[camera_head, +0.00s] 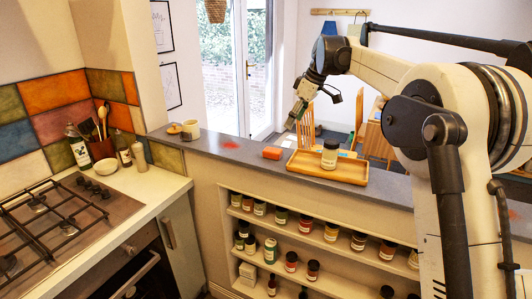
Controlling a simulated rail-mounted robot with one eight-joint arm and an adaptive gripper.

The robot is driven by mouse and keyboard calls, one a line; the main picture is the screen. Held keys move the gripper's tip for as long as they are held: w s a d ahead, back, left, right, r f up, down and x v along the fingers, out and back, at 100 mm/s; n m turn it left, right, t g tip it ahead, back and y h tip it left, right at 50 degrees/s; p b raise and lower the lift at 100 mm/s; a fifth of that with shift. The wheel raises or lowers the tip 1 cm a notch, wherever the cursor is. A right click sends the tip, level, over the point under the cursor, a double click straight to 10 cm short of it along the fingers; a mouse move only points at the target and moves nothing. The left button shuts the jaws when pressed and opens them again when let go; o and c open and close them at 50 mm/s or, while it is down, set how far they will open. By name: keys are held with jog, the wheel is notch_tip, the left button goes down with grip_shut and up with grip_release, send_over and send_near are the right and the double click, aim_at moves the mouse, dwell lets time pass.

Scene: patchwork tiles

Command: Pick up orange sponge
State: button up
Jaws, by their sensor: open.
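The orange sponge (272,153) lies on the grey ledge, just left of the wooden tray (343,180). It looks like a small orange-red block. My gripper (291,122) is above the ledge and behind the sponge in the picture, up and to the right of it, pointing down and to the left. It is open and apart from the sponge. Its fingertips are small in this view, and nothing shows between them.
A cup (191,129) and a small lidded pot (174,128) stand at the ledge's left end. Shelves below hold several jars. A gas stove (50,225) is at left.

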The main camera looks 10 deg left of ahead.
jog(key=w+a+f, duration=0.1)
jog(key=w+a, duration=0.1)
jog(key=n, duration=0.1)
send_near(273, 150)
jog(key=shift+g, duration=0.3)
jog(key=p+x, duration=0.1)
jog(key=x, duration=0.4)
jog(key=shift+w+a, duration=0.15)
jog(key=shift+p+x, duration=0.45)
jog(key=shift+x, duration=2.1)
jog(key=shift+w, duration=0.15)
jog(key=c, duration=0.9)
